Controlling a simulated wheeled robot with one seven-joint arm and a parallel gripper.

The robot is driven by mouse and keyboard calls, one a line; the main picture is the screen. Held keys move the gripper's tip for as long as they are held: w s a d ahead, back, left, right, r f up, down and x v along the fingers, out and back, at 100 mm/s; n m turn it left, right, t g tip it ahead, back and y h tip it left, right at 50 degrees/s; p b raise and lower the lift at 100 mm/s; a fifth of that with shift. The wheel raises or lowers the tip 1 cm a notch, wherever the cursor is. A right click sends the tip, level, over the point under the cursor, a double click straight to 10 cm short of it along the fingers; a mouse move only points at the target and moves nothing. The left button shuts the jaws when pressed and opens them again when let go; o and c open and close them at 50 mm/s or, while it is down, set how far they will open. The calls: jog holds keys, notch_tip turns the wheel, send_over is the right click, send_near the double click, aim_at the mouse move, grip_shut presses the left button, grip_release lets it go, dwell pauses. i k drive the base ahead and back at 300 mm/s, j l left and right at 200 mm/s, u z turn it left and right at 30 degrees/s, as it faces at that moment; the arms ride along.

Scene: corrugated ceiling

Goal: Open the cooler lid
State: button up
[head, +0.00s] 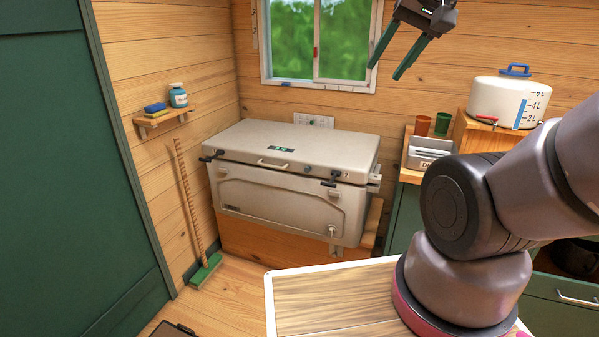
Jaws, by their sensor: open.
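A light grey cooler (283,203) stands against the back wall on a wooden support below the window. Its lid (295,148) is shut. Two dark latches show at the front, one at the left corner (211,156) and one towards the right (331,178), with a small pale handle (272,163) between them. My gripper (385,68) is at the top of the picture, in front of the window, above and to the right of the cooler. Its two green-tipped fingers are apart and nothing is between them. It is clear of the lid.
A counter on the right carries a white pot (499,100), cups (422,125) and a grey box (428,152). A small shelf (160,121) on the left wall holds a jar and a sponge. A broom (187,205) leans beside the cooler.

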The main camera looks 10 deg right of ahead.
aim_at(286, 147)
jog(key=i+j+u, duration=0.1)
jog(key=i, duration=0.4)
jog(key=i+j+u, duration=0.1)
jog(key=i, duration=0.45)
